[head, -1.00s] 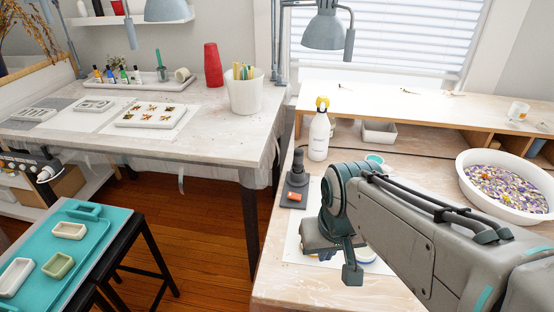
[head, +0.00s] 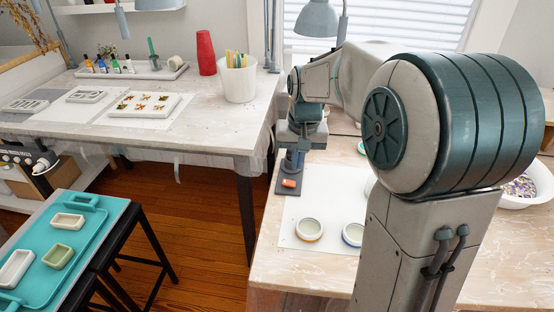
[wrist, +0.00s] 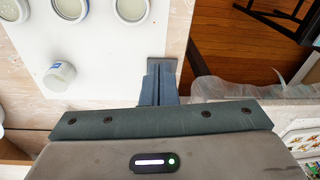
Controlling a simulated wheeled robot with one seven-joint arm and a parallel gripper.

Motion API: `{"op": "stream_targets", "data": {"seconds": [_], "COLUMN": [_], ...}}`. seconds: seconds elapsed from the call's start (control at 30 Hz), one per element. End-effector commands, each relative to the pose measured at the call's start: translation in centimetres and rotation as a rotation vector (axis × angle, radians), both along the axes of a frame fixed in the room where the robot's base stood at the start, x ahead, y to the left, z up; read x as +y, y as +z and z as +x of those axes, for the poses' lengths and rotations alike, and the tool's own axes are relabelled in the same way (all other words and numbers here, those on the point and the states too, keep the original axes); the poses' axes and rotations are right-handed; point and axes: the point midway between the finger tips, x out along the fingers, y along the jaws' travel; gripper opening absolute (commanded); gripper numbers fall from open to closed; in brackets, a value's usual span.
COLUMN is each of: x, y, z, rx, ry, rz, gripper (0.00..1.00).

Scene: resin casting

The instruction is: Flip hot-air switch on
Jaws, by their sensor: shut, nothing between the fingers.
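The hot-air unit's dark base (head: 284,190) stands at the left edge of the right-hand workbench, with an orange-red switch (head: 289,183) on its near end. I cannot tell the switch's position. My gripper (head: 292,164) points down over the unit, just behind the switch in the head view, and hides most of the unit's upright part. In the wrist view my gripper's fingers (wrist: 158,72) are together and empty. A grey part of the base (wrist: 173,66) shows beside them; the switch is hidden there. I cannot tell whether the fingers touch the unit.
A white mat (head: 293,215) beside the unit holds round jars (head: 309,229), (head: 353,234). A white cup (wrist: 60,75) shows in the wrist view. The bench edge drops to the floor at left. My arm covers much of the bench.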

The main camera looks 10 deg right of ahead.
Motion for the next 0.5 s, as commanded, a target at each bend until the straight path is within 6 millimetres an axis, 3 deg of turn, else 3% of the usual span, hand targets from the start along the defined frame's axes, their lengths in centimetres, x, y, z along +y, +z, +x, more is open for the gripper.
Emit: {"op": "stream_targets", "data": {"seconds": [0.03,0.2,0.33,0.5], "x": [-0.2,-0.9,-1.6,-2.2], "y": [-0.5,-2.5,-4.2,-5.7], "z": [2.1,8.0,11.4,13.9], "rx": [0.014,0.043,0.059,0.071], "ry": [-0.015,-0.068,-0.106,-0.139], "rz": [0.015,0.071,0.113,0.149], "gripper": [0.0,0.0,0.0,0.0]}}
